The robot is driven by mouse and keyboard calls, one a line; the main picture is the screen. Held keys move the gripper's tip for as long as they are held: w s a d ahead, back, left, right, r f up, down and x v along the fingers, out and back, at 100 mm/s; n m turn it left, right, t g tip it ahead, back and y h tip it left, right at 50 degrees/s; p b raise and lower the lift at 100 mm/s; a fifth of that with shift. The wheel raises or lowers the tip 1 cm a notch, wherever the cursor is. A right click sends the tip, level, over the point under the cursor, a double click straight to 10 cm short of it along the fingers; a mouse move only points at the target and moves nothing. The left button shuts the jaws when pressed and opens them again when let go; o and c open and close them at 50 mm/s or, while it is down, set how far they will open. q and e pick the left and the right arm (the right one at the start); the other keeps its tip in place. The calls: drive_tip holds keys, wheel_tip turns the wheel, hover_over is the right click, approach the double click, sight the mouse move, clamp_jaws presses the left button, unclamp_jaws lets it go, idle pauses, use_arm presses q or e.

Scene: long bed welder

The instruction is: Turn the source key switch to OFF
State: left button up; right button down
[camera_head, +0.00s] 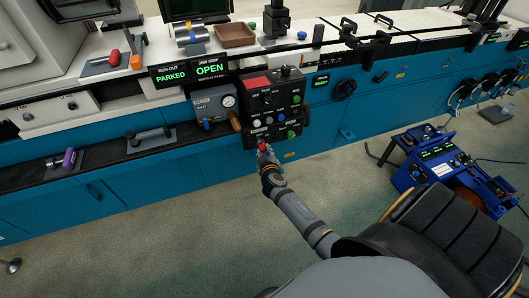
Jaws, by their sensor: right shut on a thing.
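A black control box (290,104) with a red display, several knobs and coloured buttons stands on the front of the blue bench. My right gripper (263,149) is at the box's lower left edge, with its arm reaching up from the bottom of the view. It is shut on a small red piece (263,146), mostly hidden by the fingers. I cannot tell whether this piece is the source key switch, nor read its position; the box's labels are too small to read. My left gripper is not in view.
A grey gauge box (213,107) with an orange-brown handle (235,121) is close on the left. Green displays stand above it. A blue machine (438,160) stands on the floor at the right. Open floor lies at the lower left.

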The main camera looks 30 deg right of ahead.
idle(0.5)
drive_tip(key=shift+f+n+h+b, duration=0.2)
drive_tip(key=shift+n+h+b, duration=0.1)
drive_tip(key=shift+b, duration=0.35)
drive_tip(key=n+h+b, duration=0.1)
drive_tip(key=n+b, duration=0.1)
drive_tip(key=b, duration=0.1)
drive_tip(key=shift+w+a, duration=0.1)
drive_tip(key=shift+a, duration=0.1)
drive_tip(key=shift+r+n+h+b, duration=0.15)
drive_tip(key=shift+n+h+b, duration=0.15)
drive_tip(key=shift+n+b, duration=0.1)
